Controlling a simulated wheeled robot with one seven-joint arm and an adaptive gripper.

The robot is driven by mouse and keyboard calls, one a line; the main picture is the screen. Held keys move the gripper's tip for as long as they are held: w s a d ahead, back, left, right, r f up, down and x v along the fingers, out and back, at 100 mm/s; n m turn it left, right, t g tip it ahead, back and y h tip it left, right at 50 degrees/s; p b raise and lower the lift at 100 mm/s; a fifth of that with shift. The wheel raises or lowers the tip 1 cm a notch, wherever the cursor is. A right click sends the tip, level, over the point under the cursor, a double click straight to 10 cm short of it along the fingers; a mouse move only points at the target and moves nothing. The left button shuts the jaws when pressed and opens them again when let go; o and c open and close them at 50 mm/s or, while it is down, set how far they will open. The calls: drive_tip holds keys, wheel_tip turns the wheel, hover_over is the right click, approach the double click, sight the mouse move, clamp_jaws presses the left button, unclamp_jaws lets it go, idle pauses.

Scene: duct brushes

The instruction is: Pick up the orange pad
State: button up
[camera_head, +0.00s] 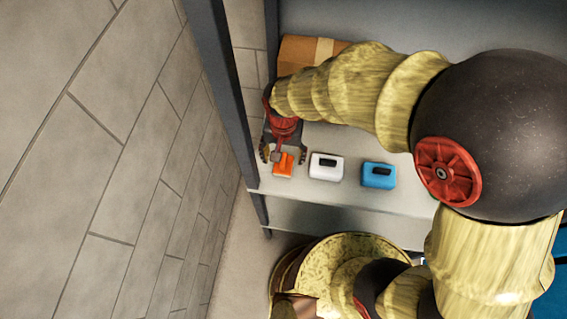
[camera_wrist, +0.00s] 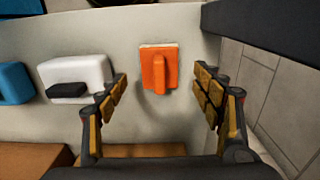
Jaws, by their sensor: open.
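The orange pad (camera_head: 284,165) lies on a pale shelf near the shelf's left end in the head view. In the wrist view the orange pad (camera_wrist: 158,69) shows a raised orange handle and a pale edge along one side. My gripper (camera_head: 283,158) is over the pad in the head view. In the wrist view my gripper (camera_wrist: 165,92) is open, with its two padded fingers spread on either side of the pad's line. Nothing is between the fingers that I can see touching them. The wrist view shows the pad's top unobstructed.
A white block with a black handle (camera_head: 326,166) and a blue block with a dark handle (camera_head: 378,175) sit to the right on the shelf. A cardboard box (camera_head: 308,50) is at the back. A dark shelf post (camera_head: 216,75) and tiled wall (camera_head: 120,150) bound the left.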

sight(283, 159)
wheel_tip(283, 159, down, 4)
drive_tip(key=shift+f+b, duration=0.1)
drive_tip(key=shift+b, duration=0.2)
drive_tip(key=shift+c, duration=1.1)
drive_tip(key=c, duration=1)
